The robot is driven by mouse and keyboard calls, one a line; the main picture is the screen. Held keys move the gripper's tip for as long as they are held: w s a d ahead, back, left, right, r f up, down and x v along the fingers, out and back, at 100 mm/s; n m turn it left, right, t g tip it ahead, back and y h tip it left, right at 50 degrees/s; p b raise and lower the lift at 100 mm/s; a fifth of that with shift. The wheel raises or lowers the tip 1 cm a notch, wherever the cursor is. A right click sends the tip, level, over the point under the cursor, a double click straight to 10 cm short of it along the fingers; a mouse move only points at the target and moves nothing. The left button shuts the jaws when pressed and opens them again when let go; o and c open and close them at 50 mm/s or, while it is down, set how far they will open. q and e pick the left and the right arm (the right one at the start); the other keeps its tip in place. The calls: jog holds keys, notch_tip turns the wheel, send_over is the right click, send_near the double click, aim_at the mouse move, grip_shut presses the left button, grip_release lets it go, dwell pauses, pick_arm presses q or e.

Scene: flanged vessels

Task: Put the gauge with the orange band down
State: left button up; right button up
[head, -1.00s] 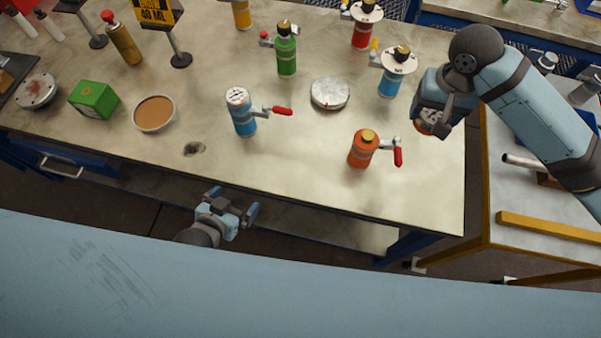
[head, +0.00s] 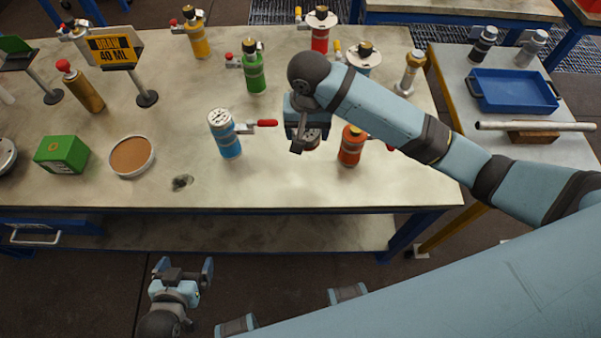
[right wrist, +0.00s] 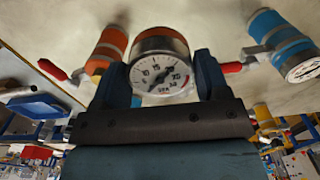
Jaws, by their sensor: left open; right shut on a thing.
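The gauge with the orange band (right wrist: 160,62) is between the fingers of my right gripper (right wrist: 163,78) in the right wrist view. Its white dial faces the camera and the orange band shows at its far side. In the head view my right gripper (head: 304,143) is over the table between the blue and orange vessels. The gauge (head: 312,137) is partly hidden there by the gripper; whether it touches the table I cannot tell. My left gripper (head: 182,274) is open and empty, off the table's front edge.
A blue vessel (head: 226,138) with a red handle stands left of my right gripper, an orange vessel (head: 350,150) close on its right. A green vessel (head: 253,72) stands behind. The table (head: 270,185) is clear in front. A blue tray (head: 513,90) is on the side table.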

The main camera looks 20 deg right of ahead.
send_near(306, 177)
notch_tip(306, 177, down, 5)
jog(key=shift+f, duration=0.15)
jog(key=shift+s+f, duration=0.1)
dwell(0.3)
jog(key=shift+f, duration=0.3)
jog(key=o, duration=1)
jog(key=shift+o, duration=0.2)
